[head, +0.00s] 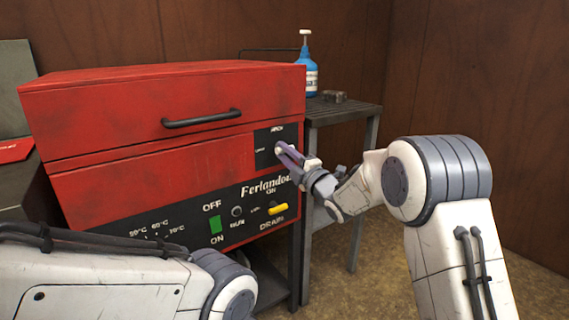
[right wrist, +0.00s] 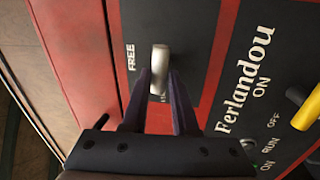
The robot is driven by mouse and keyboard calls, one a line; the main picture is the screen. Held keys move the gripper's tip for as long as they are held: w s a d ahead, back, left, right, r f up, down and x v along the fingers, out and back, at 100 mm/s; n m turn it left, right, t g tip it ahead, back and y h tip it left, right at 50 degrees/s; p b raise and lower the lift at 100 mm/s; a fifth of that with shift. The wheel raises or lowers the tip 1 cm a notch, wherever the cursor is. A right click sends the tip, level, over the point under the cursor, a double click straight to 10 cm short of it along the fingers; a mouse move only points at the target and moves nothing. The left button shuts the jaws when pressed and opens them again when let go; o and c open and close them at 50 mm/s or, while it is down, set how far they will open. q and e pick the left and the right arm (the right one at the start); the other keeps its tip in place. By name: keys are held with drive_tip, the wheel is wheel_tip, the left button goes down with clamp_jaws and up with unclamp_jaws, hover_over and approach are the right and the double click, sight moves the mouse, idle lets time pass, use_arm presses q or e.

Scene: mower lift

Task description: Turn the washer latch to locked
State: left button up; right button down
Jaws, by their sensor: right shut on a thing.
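The washer latch (right wrist: 160,58) is a short silver bar on a dark panel of the red washer (head: 180,105). In the right wrist view it stands lengthwise up the picture, with the word FREE to its left. A second label at its lower end is mostly hidden. My right gripper (head: 281,151) reaches the panel from the right. In the right wrist view its two dark fingers (right wrist: 160,76) are on either side of the latch's lower part, shut on it. In the head view the fingers largely cover the latch. My left gripper is outside both views.
A black handle (head: 201,118) crosses the washer's red front. Below are a green switch (head: 215,224) and a yellow drain lever (head: 277,209). A grey side table (head: 345,111) at right carries a blue pump bottle (head: 306,76) and a small metal object (head: 334,96).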

drive_tip(key=shift+n+b, duration=0.4)
drive_tip(key=shift+n, duration=0.1)
drive_tip(key=c, duration=0.7)
unclamp_jaws()
drive_tip(key=p+v, duration=0.1)
drive_tip(key=v, duration=0.9)
drive_tip(key=shift+s+d, duration=0.15)
drive_tip(key=shift+d, duration=0.05)
